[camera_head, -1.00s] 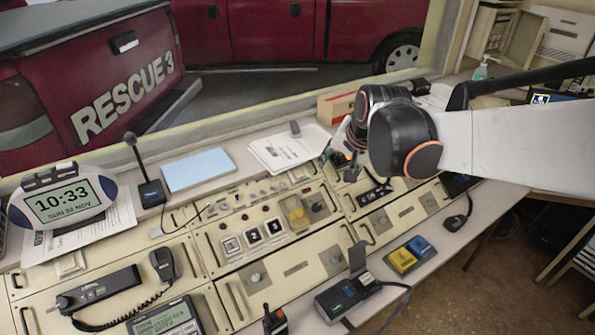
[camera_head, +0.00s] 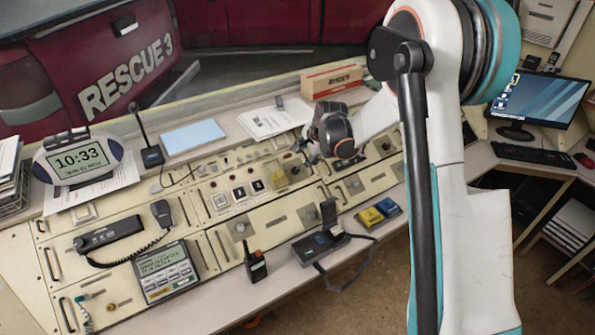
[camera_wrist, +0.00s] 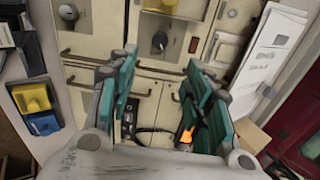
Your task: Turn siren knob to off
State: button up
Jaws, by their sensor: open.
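A dark round knob on a pale square plate (camera_wrist: 159,42) shows in the wrist view, beyond my fingertips. It appears to be the knob (camera_head: 294,170) beside the yellow block on the upper console row. I cannot read a label, so I cannot tell for sure that it is the siren knob. A second, smaller knob (camera_wrist: 231,14) is up and to the right. My gripper (camera_wrist: 165,82) is open with its teal-padded fingers apart and empty. In the head view it hangs over the console's right part, beside the knob and apart from it.
A yellow and a blue box (camera_head: 378,212) sit at the console's front edge. A card terminal (camera_head: 320,243) and a handheld radio (camera_head: 256,265) stand nearby. Papers (camera_head: 274,119) and a carton (camera_head: 332,79) lie behind. Drawer handles (camera_wrist: 86,58) stick out of the panels.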

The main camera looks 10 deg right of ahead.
aim_at(296, 169)
jog(key=b+x, duration=0.2)
jog(key=x, duration=1.1)
jog(key=shift+w+a+f, duration=0.1)
jog(key=shift+w+f, duration=0.1)
jog(key=shift+f, duration=0.1)
jog(key=shift+c, duration=0.6)
jog(key=c, duration=1)
